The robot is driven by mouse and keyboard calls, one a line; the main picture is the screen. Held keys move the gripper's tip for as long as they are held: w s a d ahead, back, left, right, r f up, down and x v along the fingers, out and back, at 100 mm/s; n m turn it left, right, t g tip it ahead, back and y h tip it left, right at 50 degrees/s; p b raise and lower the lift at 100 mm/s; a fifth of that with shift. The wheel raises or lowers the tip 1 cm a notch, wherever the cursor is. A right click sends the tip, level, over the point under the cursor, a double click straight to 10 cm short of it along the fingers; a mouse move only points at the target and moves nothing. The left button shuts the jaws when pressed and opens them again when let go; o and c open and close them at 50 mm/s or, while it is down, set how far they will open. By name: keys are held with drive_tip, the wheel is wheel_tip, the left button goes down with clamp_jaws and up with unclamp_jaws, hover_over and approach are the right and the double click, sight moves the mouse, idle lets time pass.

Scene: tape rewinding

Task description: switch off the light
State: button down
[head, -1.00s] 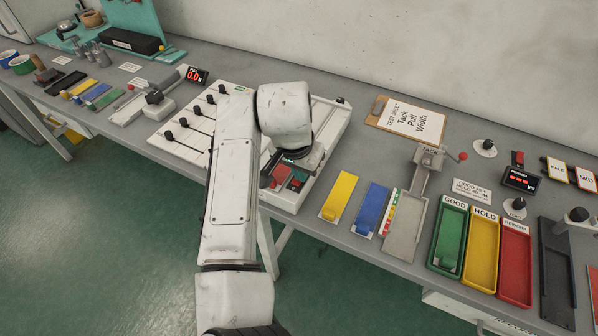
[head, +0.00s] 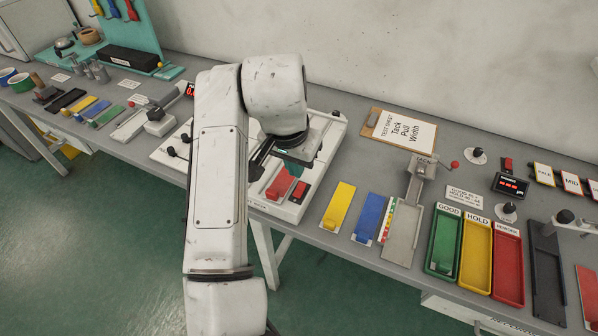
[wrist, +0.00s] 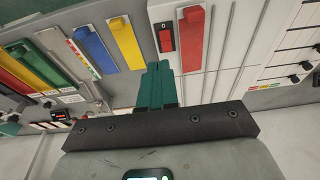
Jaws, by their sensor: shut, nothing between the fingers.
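A small red rocker switch in a dark frame (head: 299,191) is set in the front right part of a white panel (head: 325,165). It also shows in the wrist view (wrist: 165,37), left of a larger red piece (wrist: 194,38). That red piece also lies left of the switch in the head view (head: 280,184). My gripper (wrist: 158,66) has teal fingers, shut together and empty. In the wrist view its tips appear just below the switch, apart from it as far as I can tell. In the head view my arm partly hides the fingers. I cannot tell which light the switch works.
Yellow (head: 339,206) and blue (head: 371,217) strips lie right of the panel. Green (head: 443,243), yellow (head: 477,256) and red (head: 508,265) trays stand further right. A clipboard (head: 402,131) lies behind. Black slider knobs (head: 171,151) are on the panel's left part.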

drive_tip(key=shift+s+a+r, duration=0.2)
drive_tip(key=shift+s+r, duration=0.25)
drive_tip(key=shift+r, duration=0.35)
drive_tip(key=shift+s+a+r, duration=0.15)
drive_tip(key=shift+s+r, duration=0.3)
drive_tip(key=shift+r, duration=0.35)
